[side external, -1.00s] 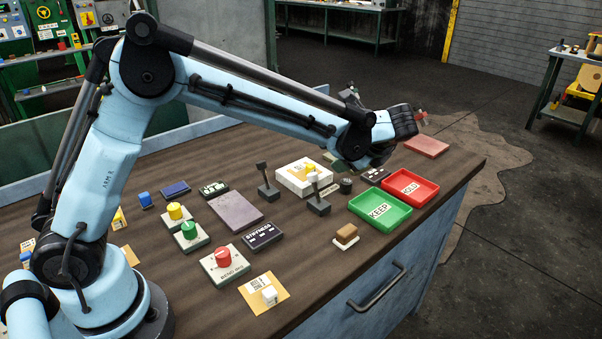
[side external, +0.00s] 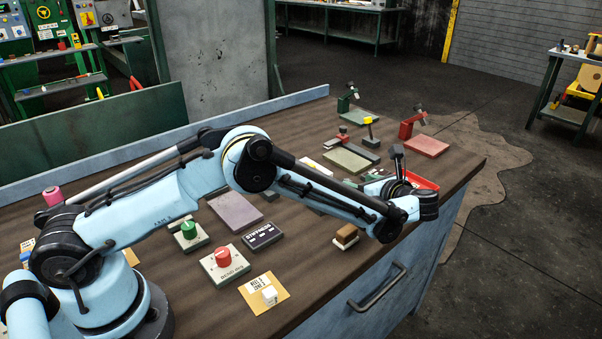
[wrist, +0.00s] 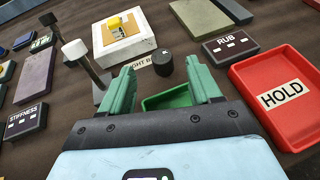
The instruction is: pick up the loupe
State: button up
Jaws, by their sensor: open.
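A short black cylinder (wrist: 165,62), which looks like the loupe, stands upright on the table in the wrist view. It is just beyond and between the tips of my gripper (wrist: 160,68). The green fingers are spread apart with nothing between them, and the cylinder looks untouched. In the side external view my arm hides the cylinder, and the fingers are mostly hidden too.
A white light box (wrist: 128,38) is close behind left, and a black RUB block (wrist: 230,43) behind right. A red HOLD tray (wrist: 290,125) is at the right. A green tray (wrist: 160,103) shows between the fingers.

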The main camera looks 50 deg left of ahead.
jog(key=x, duration=0.3)
jog(key=f+x, duration=0.1)
jog(key=x, duration=0.3)
jog(key=shift+d, duration=0.15)
jog(key=c, duration=1.1)
